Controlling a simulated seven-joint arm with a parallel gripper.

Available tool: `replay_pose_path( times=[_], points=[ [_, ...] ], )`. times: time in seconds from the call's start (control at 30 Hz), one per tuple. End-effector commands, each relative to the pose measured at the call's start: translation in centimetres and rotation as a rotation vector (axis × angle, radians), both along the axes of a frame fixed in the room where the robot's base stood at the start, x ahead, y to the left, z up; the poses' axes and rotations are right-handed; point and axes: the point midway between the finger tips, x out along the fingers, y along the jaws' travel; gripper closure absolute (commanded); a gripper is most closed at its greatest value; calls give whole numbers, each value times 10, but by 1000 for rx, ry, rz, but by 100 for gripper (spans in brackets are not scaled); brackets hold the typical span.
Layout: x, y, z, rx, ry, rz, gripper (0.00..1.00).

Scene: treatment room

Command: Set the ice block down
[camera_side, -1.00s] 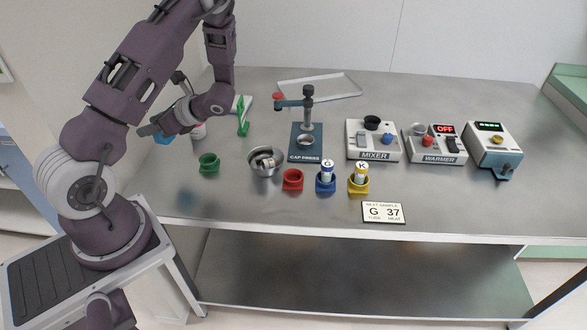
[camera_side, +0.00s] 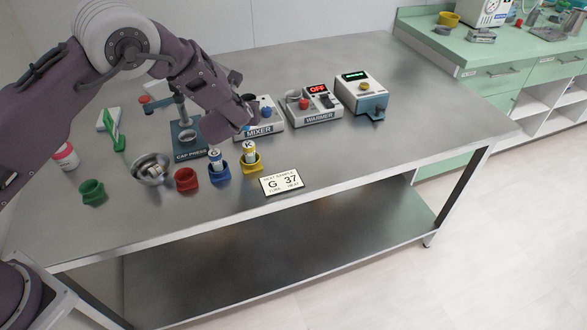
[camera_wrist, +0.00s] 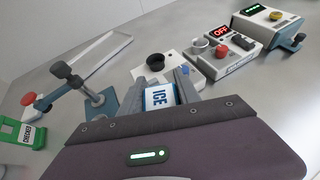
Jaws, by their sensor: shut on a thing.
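The ice block (camera_wrist: 159,98) shows in the wrist view as a white and blue piece with "ICE" written on it. My gripper (camera_wrist: 167,84) is shut on it, with one finger on each side. In the side view my gripper (camera_side: 246,124) is over the table (camera_side: 370,150), in front of the mixer (camera_side: 265,131) and right of the cap press (camera_side: 190,152). The block is mostly hidden there behind my gripper and wrist; only a bit of blue shows. I cannot tell its exact height above the table.
The warmer (camera_side: 319,117) reads OFF; a grey-blue device (camera_side: 362,95) stands right of it. The table's right part is clear.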

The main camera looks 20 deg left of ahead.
Motion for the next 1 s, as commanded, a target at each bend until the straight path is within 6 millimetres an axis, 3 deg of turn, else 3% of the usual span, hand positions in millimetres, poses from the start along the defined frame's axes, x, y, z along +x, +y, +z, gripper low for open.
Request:
replay_pose_path(
  times=[0.03,0.1,0.2,0.3,0.43,0.6,0.9,1.0],
  points=[
    [6,-33,3,-2,-2,-83,100],
    [11,-74,7,-1,-3,-188,100],
    [13,-120,11,-2,-3,-302,100],
    [12,-148,13,-1,-1,-373,100],
    [11,-162,2,1,3,-408,100],
    [11,-161,-38,1,3,-408,100],
    [11,-161,-83,0,2,-406,100],
    [11,-161,-86,-2,-2,-406,100]
  ],
)
